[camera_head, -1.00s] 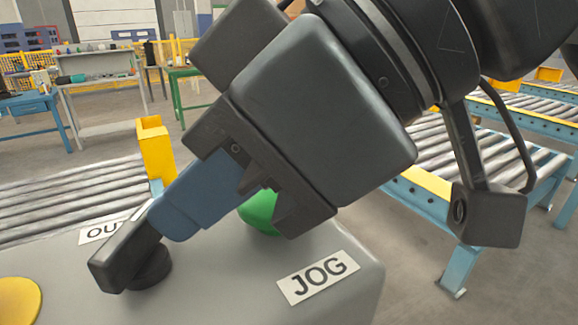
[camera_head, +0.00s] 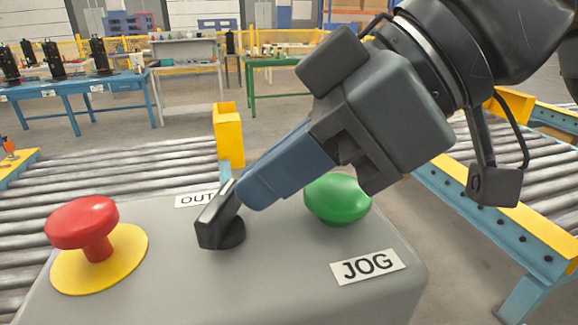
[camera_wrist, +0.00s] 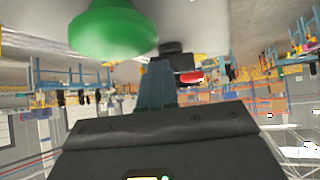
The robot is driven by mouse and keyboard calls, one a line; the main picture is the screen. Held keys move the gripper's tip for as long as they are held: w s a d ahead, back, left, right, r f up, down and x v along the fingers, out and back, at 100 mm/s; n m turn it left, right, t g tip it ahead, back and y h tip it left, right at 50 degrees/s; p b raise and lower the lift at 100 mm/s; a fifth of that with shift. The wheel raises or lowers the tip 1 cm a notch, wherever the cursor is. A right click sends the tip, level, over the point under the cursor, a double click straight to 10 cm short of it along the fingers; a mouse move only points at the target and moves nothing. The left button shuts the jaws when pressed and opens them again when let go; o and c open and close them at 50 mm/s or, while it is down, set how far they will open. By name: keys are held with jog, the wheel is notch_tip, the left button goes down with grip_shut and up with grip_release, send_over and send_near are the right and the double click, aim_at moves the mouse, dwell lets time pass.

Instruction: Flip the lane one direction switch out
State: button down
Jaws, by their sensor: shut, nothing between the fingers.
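The direction switch (camera_head: 219,219) is a black rotary knob with a long bar handle on the grey control box, in the head view. Its handle points up and to the right, towards the white OUT label (camera_head: 194,200), which it partly covers. My gripper (camera_head: 248,192) is shut and empty. Its blue fingertips are right beside the handle's far right side; I cannot tell whether they touch. In the wrist view my blue fingers (camera_wrist: 157,88) point at the dark switch (camera_wrist: 178,58), which is partly hidden.
A green mushroom button (camera_head: 337,199) stands just right of my fingers, above the JOG label (camera_head: 367,266). A red emergency button (camera_head: 83,224) on a yellow disc is at the left of the grey control box (camera_head: 290,275). Roller conveyors lie on both sides.

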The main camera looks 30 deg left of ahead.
jog(key=shift+w+a+r+p, duration=0.1)
jog(key=shift+w+a+p, duration=0.35)
jog(key=shift+a+p, duration=1.3)
jog(key=shift+a, duration=0.15)
jog(key=shift+s+d, duration=0.1)
dwell(0.7)
